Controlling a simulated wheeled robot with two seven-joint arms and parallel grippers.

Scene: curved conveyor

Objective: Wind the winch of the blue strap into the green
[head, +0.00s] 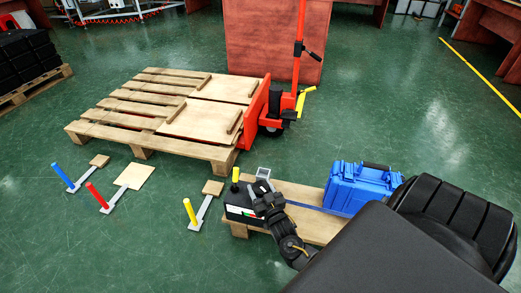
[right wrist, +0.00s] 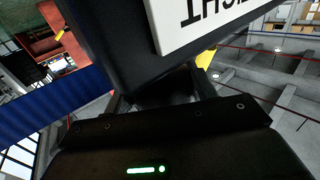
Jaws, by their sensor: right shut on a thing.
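The winch (head: 238,211) is a black box on the small wooden pallet, with a white label that carries red and green. It also fills the upper middle of the right wrist view (right wrist: 115,35), its white plate upside down. An upright black stem with a yellow grip (head: 236,174) stands at its far left. The blue strap (head: 306,207) runs from the winch towards the blue case (head: 358,187), and crosses the left of the wrist view (right wrist: 55,112). My right gripper (head: 264,188) is shut at the winch's handle. The exact contact is dark and partly hidden. My left gripper is out of view.
The small pallet (head: 318,228) carries winch and case. Levers with blue (head: 58,169), red (head: 93,190) and yellow (head: 187,207) grips stand on the floor to the left. A large pallet (head: 145,140) and red pallet jack (head: 252,115) are behind.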

